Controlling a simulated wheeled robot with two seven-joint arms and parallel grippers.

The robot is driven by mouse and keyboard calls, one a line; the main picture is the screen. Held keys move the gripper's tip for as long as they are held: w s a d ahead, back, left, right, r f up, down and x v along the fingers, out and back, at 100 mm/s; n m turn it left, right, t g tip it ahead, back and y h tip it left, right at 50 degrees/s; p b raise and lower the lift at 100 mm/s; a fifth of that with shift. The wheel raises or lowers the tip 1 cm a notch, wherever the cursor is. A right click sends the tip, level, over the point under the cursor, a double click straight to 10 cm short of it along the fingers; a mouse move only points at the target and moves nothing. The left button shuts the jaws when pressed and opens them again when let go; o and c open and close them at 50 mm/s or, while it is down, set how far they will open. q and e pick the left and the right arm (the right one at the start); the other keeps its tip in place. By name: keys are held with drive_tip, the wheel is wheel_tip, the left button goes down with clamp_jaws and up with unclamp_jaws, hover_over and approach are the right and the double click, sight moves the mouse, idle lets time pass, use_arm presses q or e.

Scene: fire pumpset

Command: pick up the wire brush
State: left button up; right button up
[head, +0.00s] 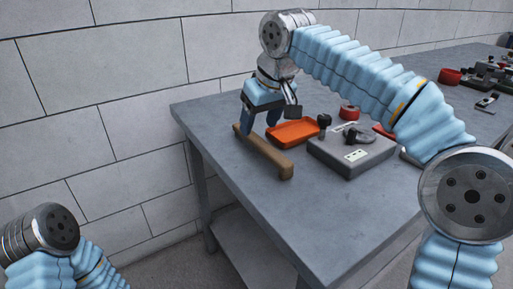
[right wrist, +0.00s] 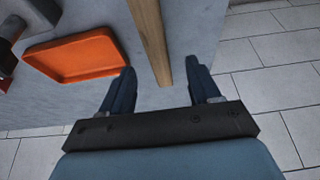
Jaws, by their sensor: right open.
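A long light-brown wooden bar (head: 262,151), which looks like the wire brush, lies near the left edge of the grey table. No bristles show, so I cannot confirm it from its shape. My right gripper (head: 260,124) is over its far end, pointing down, open and empty. In the right wrist view the bar (right wrist: 150,35) runs up the picture, and its near end lies between the lines of the two spread fingers of the gripper (right wrist: 163,72). I cannot tell the exact height gap. My left gripper is out of view; only part of my left arm shows at lower left.
An orange tray (head: 293,132) lies just right of the bar, close to one finger. A grey case (head: 352,152) with dark parts on it stands further right, with a red roll (head: 349,112) behind. The table's near left surface is clear. A block wall (head: 120,90) stands behind.

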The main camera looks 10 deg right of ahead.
sight(257, 139)
drive_tip(key=x, duration=0.3)
drive_tip(key=b+x, duration=0.1)
drive_tip(key=x, duration=0.1)
drive_tip(key=shift+s+d+f, duration=0.3)
drive_tip(key=shift+w+a+f, duration=0.1)
drive_tip(key=shift+w+f, duration=0.1)
drive_tip(key=shift+f, duration=0.15)
drive_tip(key=shift+c, duration=0.2)
drive_tip(key=c, duration=1.1)
drive_tip(key=shift+r, duration=0.15)
